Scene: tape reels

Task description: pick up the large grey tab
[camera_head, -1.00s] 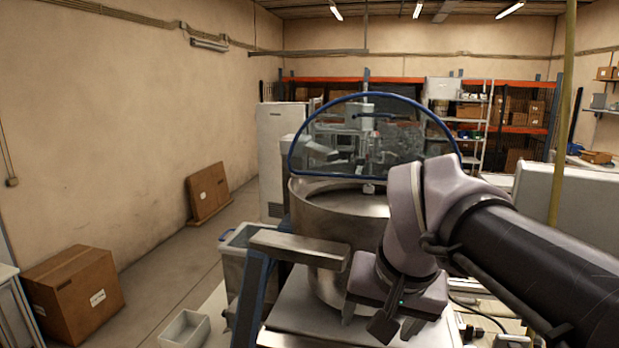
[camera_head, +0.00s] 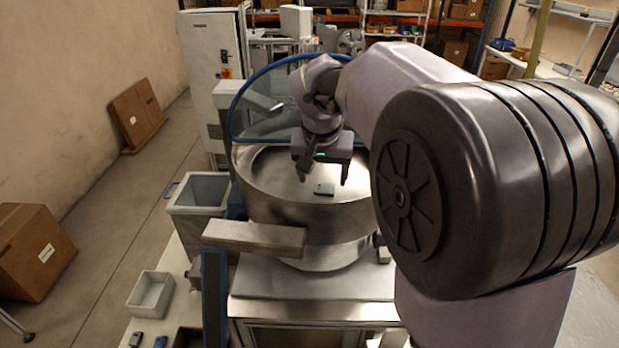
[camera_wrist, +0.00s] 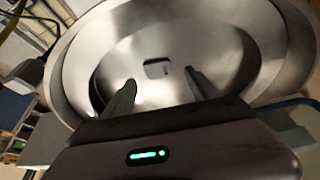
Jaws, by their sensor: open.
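A grey tab (camera_head: 323,189) lies inside the round metal bowl (camera_head: 262,205), near the middle of its floor. It also shows in the wrist view (camera_wrist: 157,69), ahead of and between my fingertips, apart from both. My gripper (camera_head: 323,180) is over the bowl, pointing down, with its jaws apart and nothing between them. In the wrist view my gripper (camera_wrist: 158,76) shows both dark fingers spread. How high the fingertips are above the tab is hard to tell.
The bowl's raised rim surrounds the tab. A clear guard with a blue edge (camera_head: 240,100) stands behind the bowl. A flat metal chute (camera_head: 254,238) juts out at the front left. A grey bin (camera_head: 198,192) and a small white box (camera_head: 150,294) are to the left.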

